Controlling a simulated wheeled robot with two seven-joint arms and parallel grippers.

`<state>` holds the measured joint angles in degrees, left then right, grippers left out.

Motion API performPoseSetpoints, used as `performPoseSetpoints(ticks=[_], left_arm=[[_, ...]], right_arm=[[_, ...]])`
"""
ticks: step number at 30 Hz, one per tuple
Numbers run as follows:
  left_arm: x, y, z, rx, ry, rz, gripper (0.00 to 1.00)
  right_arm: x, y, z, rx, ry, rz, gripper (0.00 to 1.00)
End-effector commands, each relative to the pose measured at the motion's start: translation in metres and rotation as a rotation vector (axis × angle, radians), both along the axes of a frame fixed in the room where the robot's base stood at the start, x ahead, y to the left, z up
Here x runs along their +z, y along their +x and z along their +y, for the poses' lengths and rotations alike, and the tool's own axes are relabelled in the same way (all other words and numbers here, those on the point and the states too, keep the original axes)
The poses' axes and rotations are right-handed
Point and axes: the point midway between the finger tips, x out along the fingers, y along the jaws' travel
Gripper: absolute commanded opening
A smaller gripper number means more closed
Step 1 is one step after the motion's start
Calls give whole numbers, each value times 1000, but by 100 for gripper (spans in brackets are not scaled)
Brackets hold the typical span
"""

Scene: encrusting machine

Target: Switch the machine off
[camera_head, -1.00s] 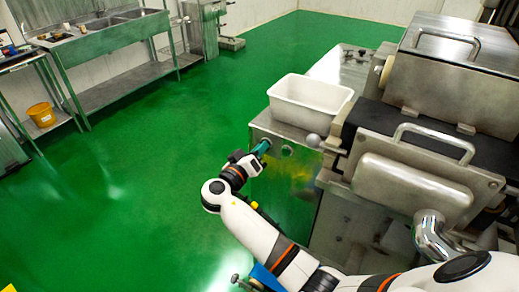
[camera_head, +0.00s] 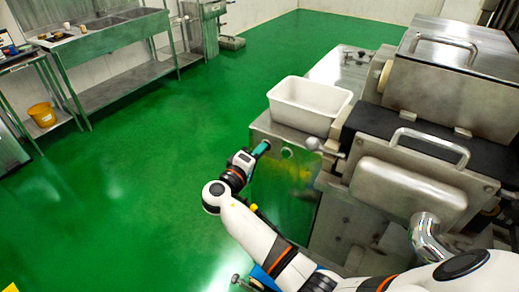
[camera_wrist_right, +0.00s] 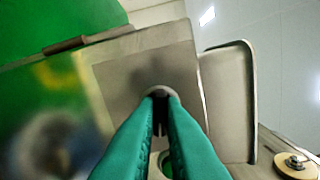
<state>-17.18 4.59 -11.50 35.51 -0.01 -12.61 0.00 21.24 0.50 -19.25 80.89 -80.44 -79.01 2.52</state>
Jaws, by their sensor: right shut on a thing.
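The steel machine (camera_head: 410,187) stands at the right of the head view. My right gripper (camera_head: 262,147) reaches the left end of its front panel, just below the white tub. In the right wrist view, the green fingers (camera_wrist_right: 161,96) are closed together on a small dark knob (camera_wrist_right: 159,91) on the grey panel. The fingers hide much of the knob, so which way it points cannot be told. A round fitting (camera_head: 287,152) sits on the panel to the right of my fingers. My left gripper is not in view.
A white tub (camera_head: 310,101) rests on the machine's table above the panel. A ball-ended lever (camera_head: 313,143) sticks out to the right of my gripper. Green floor (camera_head: 140,190) lies open at the left. A sink bench (camera_head: 110,50) and an orange bucket (camera_head: 42,114) stand farther off.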

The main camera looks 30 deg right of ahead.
Motion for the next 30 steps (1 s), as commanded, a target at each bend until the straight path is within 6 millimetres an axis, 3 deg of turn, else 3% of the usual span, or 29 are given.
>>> performPoseSetpoints(ticks=[18,30], left_arm=[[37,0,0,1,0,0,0],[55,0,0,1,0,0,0]], right_arm=[[1,0,0,1,-294,503,0],[0,0,0,1,-433,738,0]])
